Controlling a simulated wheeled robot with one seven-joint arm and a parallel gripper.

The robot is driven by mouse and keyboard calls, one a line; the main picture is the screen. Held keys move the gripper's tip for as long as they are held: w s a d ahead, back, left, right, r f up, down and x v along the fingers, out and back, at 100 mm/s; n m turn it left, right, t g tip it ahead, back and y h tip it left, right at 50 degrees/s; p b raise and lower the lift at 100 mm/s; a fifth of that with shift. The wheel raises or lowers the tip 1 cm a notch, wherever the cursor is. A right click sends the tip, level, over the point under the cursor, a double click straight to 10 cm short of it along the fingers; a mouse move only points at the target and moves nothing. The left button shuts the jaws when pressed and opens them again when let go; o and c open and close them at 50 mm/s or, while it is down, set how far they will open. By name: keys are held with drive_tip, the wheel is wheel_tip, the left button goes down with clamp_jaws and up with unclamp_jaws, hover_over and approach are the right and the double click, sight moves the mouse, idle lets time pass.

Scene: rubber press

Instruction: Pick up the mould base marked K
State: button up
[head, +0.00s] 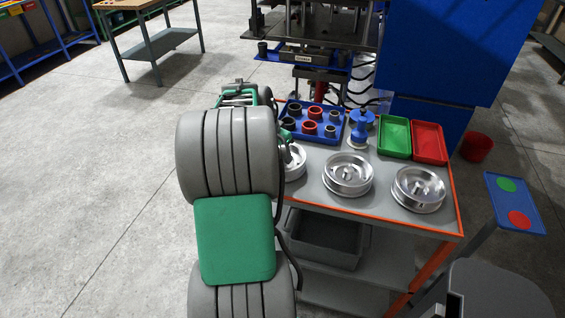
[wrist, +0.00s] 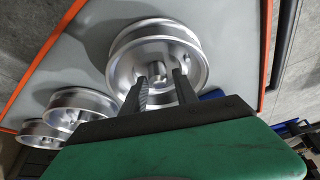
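Three round silver mould bases stand in a row on the grey trolley top. In the head view the left one (head: 294,165) is partly hidden by my arm; the middle one (head: 348,172) and right one (head: 418,187) show fully. No letter K is legible on any. In the wrist view the nearest mould base (wrist: 120,52) has a small central hub (wrist: 157,72). My gripper (wrist: 160,82) is open, its two fingers apart in front of this hub. I cannot tell whether they touch it. The other two bases (wrist: 82,107) (wrist: 40,131) lie lower left.
A blue tray (head: 317,139) with black and red rings sits behind the bases. A blue-handled tool (head: 361,130), a green tray (head: 394,138) and a red tray (head: 430,143) stand to its right. The trolley has an orange edge (head: 455,195). The press (head: 310,55) rises behind.

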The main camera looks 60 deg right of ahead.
clamp_jaws()
idle(1.0)
drive_tip(key=shift+w+r, duration=0.1)
drive_tip(key=shift+r, duration=0.1)
